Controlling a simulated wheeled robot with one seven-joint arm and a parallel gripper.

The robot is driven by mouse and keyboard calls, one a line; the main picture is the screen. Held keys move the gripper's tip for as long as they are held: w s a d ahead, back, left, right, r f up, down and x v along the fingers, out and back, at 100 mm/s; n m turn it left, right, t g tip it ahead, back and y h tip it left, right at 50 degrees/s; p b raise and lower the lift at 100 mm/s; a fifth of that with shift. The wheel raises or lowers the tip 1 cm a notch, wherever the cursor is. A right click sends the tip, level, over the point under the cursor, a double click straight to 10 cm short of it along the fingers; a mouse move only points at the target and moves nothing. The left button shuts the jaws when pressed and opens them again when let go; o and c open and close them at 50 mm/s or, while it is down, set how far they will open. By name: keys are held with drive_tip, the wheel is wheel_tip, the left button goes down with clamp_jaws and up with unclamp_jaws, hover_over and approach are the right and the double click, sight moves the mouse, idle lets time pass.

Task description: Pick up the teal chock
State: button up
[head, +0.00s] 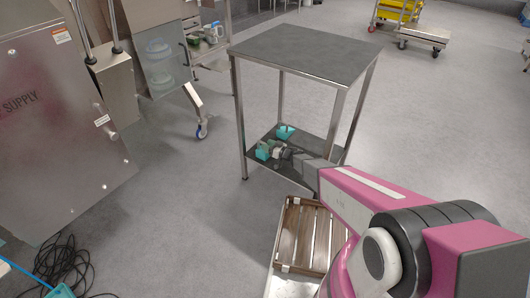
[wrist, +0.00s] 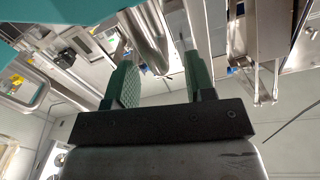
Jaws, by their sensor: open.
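Two teal blocks are on the lower shelf of the steel table in the head view: one (head: 285,131) farther back, and one (head: 263,152) near the shelf's left front edge. I cannot tell for certain which is the chock. My gripper (head: 274,148) is at the lower shelf, very close to the front block and partly overlapping it. In the wrist view my gripper (wrist: 161,78) is open, with two green ridged fingers and nothing seen between them. A large teal surface (wrist: 75,12) fills the upper left corner there, close to the camera and cut off by the frame.
The steel table (head: 305,52) has a dark top above the shelf and thin legs around it. A wooden slatted crate (head: 291,235) stands below my arm. A steel cabinet (head: 55,120) and black cables (head: 62,268) are on the left. Open floor lies right of the table.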

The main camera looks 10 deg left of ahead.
drive_tip(key=x, duration=0.3)
clamp_jaws()
drive_tip(key=shift+r, duration=0.1)
wheel_tip(320, 180, up, 18)
idle(0.7)
idle(0.4)
